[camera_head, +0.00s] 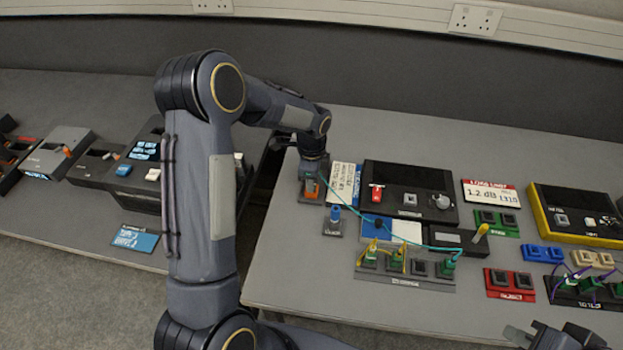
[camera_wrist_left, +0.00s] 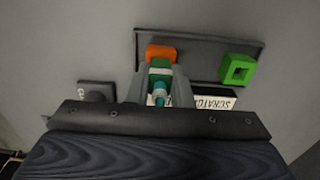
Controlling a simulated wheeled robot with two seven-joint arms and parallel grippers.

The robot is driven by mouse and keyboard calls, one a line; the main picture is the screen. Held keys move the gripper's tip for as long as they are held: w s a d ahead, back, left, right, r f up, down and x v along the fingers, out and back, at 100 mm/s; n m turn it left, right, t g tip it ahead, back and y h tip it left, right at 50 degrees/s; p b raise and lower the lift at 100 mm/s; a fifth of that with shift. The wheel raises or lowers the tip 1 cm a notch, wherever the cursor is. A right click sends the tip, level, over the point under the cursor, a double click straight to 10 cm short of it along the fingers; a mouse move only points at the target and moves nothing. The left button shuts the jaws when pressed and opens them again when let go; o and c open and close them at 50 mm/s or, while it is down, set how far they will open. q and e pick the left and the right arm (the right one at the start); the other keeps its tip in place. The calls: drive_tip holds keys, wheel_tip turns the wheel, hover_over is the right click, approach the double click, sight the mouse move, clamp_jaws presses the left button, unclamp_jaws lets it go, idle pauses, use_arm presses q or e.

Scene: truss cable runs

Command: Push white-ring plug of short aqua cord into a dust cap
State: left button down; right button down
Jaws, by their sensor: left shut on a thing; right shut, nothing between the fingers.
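My left gripper (camera_wrist_left: 158,88) is shut on a green plug (camera_wrist_left: 159,71) with a white band, and the aqua cord (camera_wrist_left: 160,99) comes out of its rear. The plug points at an orange dust cap (camera_wrist_left: 161,52) on a dark holder; whether it sits inside cannot be told. A green square cap (camera_wrist_left: 238,70) is on the same holder. In the head view the left gripper (camera_head: 312,178) is at the table's left, the orange cap (camera_head: 311,188) by its tips. The aqua cord (camera_head: 348,213) runs right to a green plug (camera_head: 447,266) in the front strip. My right gripper (camera_head: 555,338) is shut and empty, partly cut off at the bottom right.
The front strip (camera_head: 405,282) also holds yellow-cord plugs. A black panel (camera_head: 409,191) is behind, and red (camera_head: 510,283) and dark green (camera_head: 497,222) blocks lie right. The table's front left is clear.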

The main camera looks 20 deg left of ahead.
idle(0.6)
use_arm(q)
drive_tip(key=c, duration=1.2)
unclamp_jaws()
drive_tip(key=shift+r+p, duration=1.65)
drive_tip(key=shift+r, duration=0.85)
drive_tip(key=shift+r+p, duration=1.4)
drive_tip(key=shift+r, duration=0.6)
